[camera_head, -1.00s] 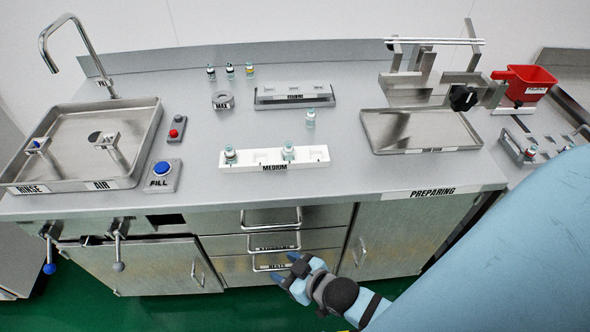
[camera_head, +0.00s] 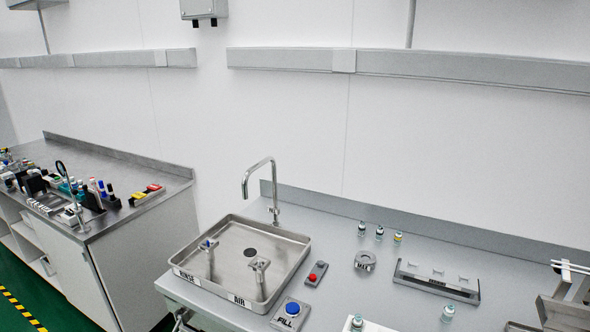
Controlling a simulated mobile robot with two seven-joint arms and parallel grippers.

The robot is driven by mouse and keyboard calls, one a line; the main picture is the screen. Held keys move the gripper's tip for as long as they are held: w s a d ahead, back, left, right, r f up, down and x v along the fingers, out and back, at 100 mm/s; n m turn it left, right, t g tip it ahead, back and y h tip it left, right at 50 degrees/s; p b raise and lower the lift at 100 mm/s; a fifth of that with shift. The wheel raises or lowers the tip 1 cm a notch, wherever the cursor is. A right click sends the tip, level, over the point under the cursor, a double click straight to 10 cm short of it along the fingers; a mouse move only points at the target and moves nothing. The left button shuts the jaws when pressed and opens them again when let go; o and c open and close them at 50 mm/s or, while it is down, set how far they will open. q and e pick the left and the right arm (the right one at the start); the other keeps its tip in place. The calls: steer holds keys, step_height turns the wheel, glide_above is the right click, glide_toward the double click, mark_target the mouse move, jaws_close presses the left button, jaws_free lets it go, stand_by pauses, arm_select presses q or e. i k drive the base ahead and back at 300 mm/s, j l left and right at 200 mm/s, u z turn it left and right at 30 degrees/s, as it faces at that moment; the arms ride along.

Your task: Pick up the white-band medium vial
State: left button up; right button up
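Several small vials stand upright on the steel counter. Three vials (camera_head: 379,233) stand in a row at the back, one with a yellow band (camera_head: 397,239); the bands of the other two are too small to tell. One clear vial with a pale top (camera_head: 447,313) stands alone near the bottom edge. Another vial (camera_head: 357,322) shows at the bottom edge in the white medium rack (camera_head: 378,327), which is mostly cut off. I cannot tell which vial has the white band. Neither of my grippers is in view.
A sink tray (camera_head: 298,246) with a faucet (camera_head: 246,184) stands on the left of the counter. Beside it are a red button (camera_head: 313,277) and a blue FILL button (camera_head: 292,308). A grey rack (camera_head: 437,280) lies right. A cluttered second bench (camera_head: 110,165) stands far left.

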mark_target(447, 316)
steer(key=z, duration=1.2)
